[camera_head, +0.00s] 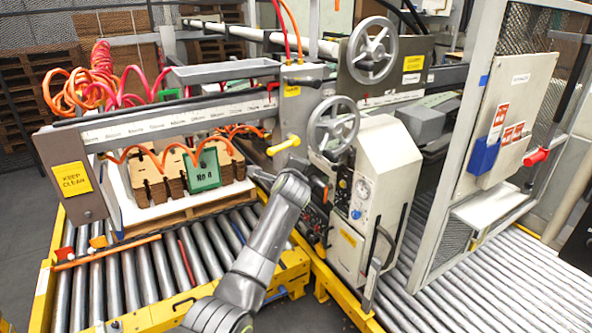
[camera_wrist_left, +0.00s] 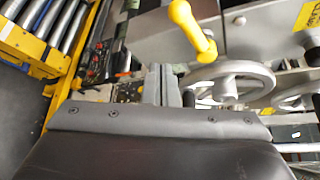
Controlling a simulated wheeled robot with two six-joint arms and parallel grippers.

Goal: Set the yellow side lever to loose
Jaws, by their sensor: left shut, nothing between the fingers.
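The yellow side lever (camera_head: 284,146) sticks out from the grey upright post beside the upper handwheel side of the machine. In the left wrist view the yellow lever (camera_wrist_left: 192,28) shows at the top, with its rounded knob towards the camera. My left gripper (camera_head: 254,175) is just below and left of the lever in the head view, apart from it. In the left wrist view the left gripper's fingers (camera_wrist_left: 161,72) are together and empty, below and left of the lever. My right gripper is not in view.
A handwheel (camera_head: 333,126) and a grey control box (camera_head: 378,180) stand right of the lever. Stacked brown blanks (camera_head: 160,178) and a green block (camera_head: 204,168) lie to the left. Roller conveyors (camera_head: 150,272) run below. A mesh guard (camera_head: 455,235) stands at right.

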